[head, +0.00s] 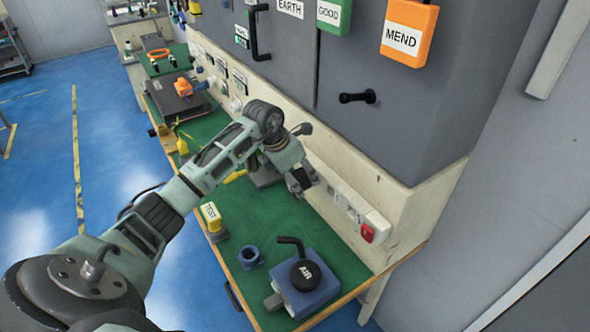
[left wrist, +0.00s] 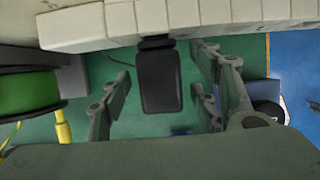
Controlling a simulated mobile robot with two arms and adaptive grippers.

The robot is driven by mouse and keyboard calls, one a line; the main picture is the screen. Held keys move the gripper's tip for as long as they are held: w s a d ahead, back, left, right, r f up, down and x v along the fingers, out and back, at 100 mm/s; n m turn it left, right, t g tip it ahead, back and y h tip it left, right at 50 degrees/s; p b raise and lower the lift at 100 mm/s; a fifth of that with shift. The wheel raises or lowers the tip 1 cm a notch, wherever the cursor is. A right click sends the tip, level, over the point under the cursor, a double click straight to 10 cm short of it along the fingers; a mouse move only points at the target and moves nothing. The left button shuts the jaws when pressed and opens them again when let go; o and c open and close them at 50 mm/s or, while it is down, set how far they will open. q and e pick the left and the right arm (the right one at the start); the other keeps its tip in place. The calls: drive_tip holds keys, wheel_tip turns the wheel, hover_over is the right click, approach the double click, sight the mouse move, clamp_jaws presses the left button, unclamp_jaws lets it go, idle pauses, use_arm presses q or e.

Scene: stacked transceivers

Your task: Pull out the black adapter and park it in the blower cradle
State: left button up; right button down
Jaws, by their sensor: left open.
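The black adapter (left wrist: 160,82) is plugged into the pale socket strip (left wrist: 205,14) in the left wrist view. My left gripper (left wrist: 162,100) is open, with fingers to the left and right of the adapter and a gap on each side. In the head view my left gripper (head: 300,180) is at the socket strip (head: 350,203) along the wall, and I cannot make out the adapter there. A blue ring-shaped holder (head: 250,257) stands on the green bench beside the blue box marked AIR (head: 304,285); I cannot tell for sure which is the blower cradle. My right gripper is out of view.
A red switch (head: 367,234) sits at the strip's near end. A yellow tester (head: 212,217) stands at the bench's left edge. A green spool (left wrist: 28,93) is left of my gripper in the wrist view. The green mat (head: 285,222) between the strip and holder is clear.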

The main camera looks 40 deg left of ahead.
sight(290, 190)
use_arm(q)
drive_tip(key=shift+c, duration=0.4)
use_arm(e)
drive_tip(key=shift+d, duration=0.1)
use_arm(q)
drive_tip(key=c, duration=1.1)
drive_tip(key=o, duration=0.6)
drive_tip(key=shift+c, duration=0.2)
clamp_jaws()
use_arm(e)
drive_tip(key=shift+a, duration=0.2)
use_arm(q)
drive_tip(key=shift+s+a+f, duration=0.4)
drive_tip(key=shift+s+f, duration=0.15)
drive_tip(key=shift+s, duration=0.2)
drive_tip(key=shift+s+a+r, duration=0.15)
drive_tip(key=shift+s+a, duration=0.05)
drive_tip(key=shift+s, duration=0.35)
drive_tip(key=shift+s+a+r, duration=0.15)
drive_tip(key=shift+s, duration=0.4)
drive_tip(key=shift+s+a, duration=0.35)
drive_tip(key=shift+s, duration=0.35)
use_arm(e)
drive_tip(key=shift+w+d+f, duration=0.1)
